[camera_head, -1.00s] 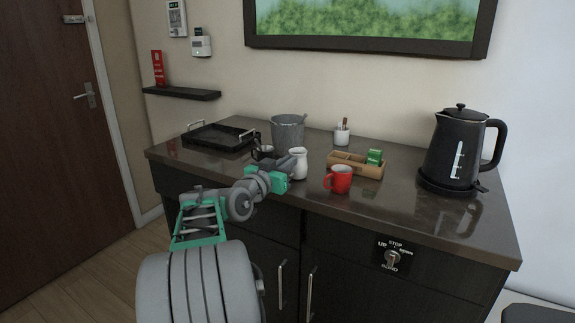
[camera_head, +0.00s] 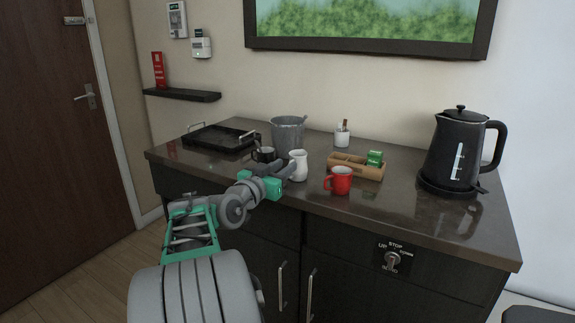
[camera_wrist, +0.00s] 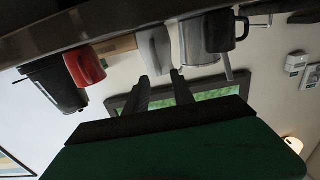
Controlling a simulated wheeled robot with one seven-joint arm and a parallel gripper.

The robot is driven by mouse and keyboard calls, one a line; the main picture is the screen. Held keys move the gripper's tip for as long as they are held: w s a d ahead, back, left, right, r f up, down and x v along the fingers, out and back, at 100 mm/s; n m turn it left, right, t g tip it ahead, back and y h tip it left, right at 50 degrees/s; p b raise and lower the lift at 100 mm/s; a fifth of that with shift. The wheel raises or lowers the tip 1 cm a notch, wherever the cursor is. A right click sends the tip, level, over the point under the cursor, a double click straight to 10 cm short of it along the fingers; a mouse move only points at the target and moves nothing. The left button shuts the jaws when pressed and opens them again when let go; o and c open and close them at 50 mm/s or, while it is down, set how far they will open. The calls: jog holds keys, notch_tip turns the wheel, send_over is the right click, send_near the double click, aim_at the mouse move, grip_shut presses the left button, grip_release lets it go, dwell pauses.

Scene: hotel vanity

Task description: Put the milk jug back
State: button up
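The milk jug, a small white jug (camera_head: 298,165), stands upright on the dark counter behind the front edge. In the wrist view, which is upside down, the white jug (camera_wrist: 153,48) appears beyond the fingertips. My gripper (camera_head: 290,170) is just in front and to the left of the jug, low over the counter's front. The wrist view shows its two dark fingers (camera_wrist: 160,78) apart, with nothing held between them. They point toward the jug; whether they touch it cannot be told.
A black tray (camera_head: 190,139) lies at the left. A dark mug (camera_head: 264,154) and grey bucket (camera_head: 287,133) stand close to the jug. A red mug (camera_head: 340,181), wooden box (camera_head: 343,167) and black kettle (camera_head: 455,150) are to the right. The front right counter is clear.

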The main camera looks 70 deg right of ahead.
jog(key=w+a, duration=0.1)
jog(key=a, duration=0.8)
jog(key=w+a+f+n+t+y, duration=0.45)
jog(key=w+a+f, duration=0.35)
jog(key=a, duration=0.3)
jog(key=w+a+f+n+t+y, duration=0.3)
jog(key=w+a+f+n+y, duration=0.25)
jog(key=w+a+f, duration=0.45)
jog(key=s+a+f+n+y, duration=0.2)
jog(key=s+a+n, duration=0.1)
jog(key=a, duration=0.6)
jog(key=s+a+f+n+g+y, duration=0.1)
jog(key=s+a+f+n+y, duration=0.1)
jog(key=a, duration=0.6)
jog(key=s+a+f+n+g+y, duration=0.1)
jog(key=s+a+f+n+y, duration=0.1)
jog(key=a, duration=0.7)
jog(key=s+n+y, duration=0.1)
jog(key=s+n, duration=0.1)
jog(key=shift+s+a+f+n+y, duration=0.2)
jog(key=shift+a+f+n+y, duration=0.1)
jog(key=shift+a+f+y, duration=0.1)
jog(key=shift+d+g, duration=0.1)
jog(key=shift+g, duration=0.15)
